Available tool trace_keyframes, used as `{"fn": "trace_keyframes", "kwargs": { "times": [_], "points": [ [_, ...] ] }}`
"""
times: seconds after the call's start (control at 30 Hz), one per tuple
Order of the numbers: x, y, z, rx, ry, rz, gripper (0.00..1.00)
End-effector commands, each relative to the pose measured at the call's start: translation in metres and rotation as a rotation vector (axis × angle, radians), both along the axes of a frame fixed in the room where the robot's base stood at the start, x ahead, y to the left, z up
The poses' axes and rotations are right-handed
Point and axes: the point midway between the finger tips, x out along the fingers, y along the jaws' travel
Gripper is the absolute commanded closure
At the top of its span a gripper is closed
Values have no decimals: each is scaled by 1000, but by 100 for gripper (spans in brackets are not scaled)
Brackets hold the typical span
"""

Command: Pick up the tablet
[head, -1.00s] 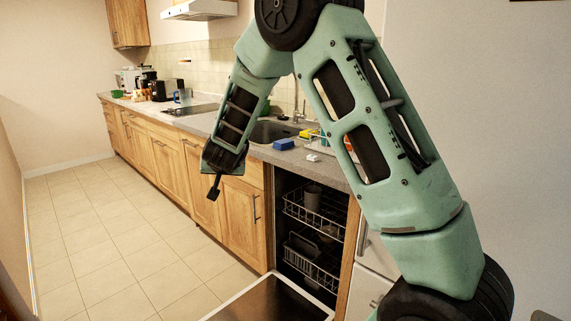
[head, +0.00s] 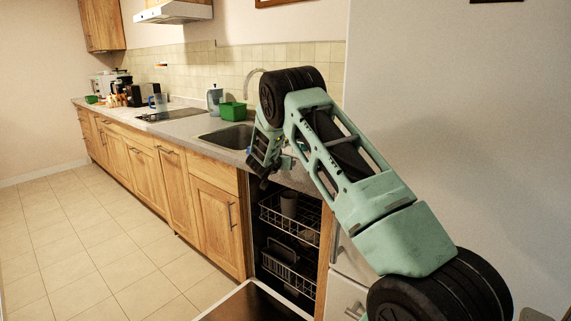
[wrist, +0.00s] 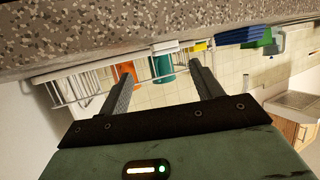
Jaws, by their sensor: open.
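The tablet appears to be a small white block (wrist: 165,47) on the speckled countertop (wrist: 100,30), which shows upside down at the top of the wrist view. It lies beyond my fingertips, roughly in line with the gap between them, and I see no contact. My gripper (wrist: 160,72) is open and empty. In the head view my gripper (head: 262,178) is at the counter's front edge, by the sink and above the open dishwasher. My arm hides the tablet's part of the counter there.
In the wrist view a blue sponge (wrist: 240,36), a yellow item (wrist: 198,47) and a white wire rack (wrist: 75,85) with an orange item and a teal cup (wrist: 163,67) are near the block. The open dishwasher (head: 290,245) holds racks. The left floor is clear.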

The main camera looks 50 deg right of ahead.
Motion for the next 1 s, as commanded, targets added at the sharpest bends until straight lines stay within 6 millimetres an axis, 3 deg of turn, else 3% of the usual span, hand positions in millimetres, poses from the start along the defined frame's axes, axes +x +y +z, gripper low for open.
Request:
{"fn": "trace_keyframes", "kwargs": {
  "times": [0.6, 0.87, 1.0],
  "points": [
    [32, -45, -22, 1, -1, 1, 35],
    [33, -47, -23, 1, -1, 1, 35],
    [33, -47, -23, 1, -1, 1, 68]
  ]
}}
